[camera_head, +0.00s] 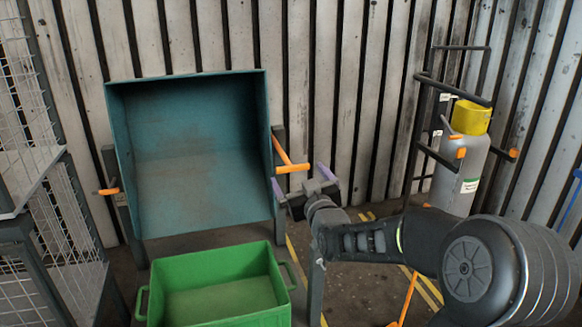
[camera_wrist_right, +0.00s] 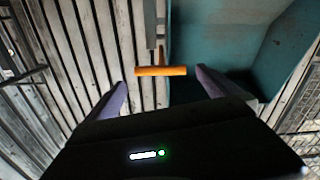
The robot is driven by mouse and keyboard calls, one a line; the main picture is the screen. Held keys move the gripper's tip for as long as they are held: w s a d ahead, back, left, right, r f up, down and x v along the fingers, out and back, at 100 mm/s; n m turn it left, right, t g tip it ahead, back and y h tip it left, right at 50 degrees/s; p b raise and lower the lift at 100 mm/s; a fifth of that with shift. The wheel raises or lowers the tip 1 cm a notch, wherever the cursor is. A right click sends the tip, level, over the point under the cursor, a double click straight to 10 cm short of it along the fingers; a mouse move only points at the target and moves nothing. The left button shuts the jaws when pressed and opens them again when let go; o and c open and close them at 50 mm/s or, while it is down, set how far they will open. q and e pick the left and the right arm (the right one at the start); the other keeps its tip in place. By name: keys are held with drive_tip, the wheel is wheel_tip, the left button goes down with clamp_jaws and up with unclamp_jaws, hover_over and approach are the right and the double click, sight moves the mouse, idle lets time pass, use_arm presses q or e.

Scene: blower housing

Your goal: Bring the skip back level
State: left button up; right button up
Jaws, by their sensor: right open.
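The teal skip (camera_head: 195,150) hangs tipped in its stand, its open mouth facing me; its inside looks empty apart from brownish stains. An orange handle (camera_head: 290,167) sticks out at its right side; it also shows in the right wrist view (camera_wrist_right: 160,71). My right gripper (camera_head: 301,181) is just below and right of this handle, with its purple fingers apart. In the wrist view, the gripper (camera_wrist_right: 163,88) is open and empty, and the handle's crossbar lies beyond the gap between the fingertips. My left gripper is not in view.
A green bin (camera_head: 160,308) stands on the floor below the skip. A gas cylinder (camera_head: 460,175) with a yellow cap stands on a trolley at the right. Wire mesh shelving (camera_head: 75,210) is at the left. A slatted wall (camera_head: 340,90) closes the back.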

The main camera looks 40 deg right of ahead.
sight(294, 170)
drive_tip(key=x, duration=0.7)
drive_tip(key=shift+w+b, duration=0.2)
drive_tip(key=shift+b, duration=0.2)
drive_tip(key=shift+c, duration=0.4)
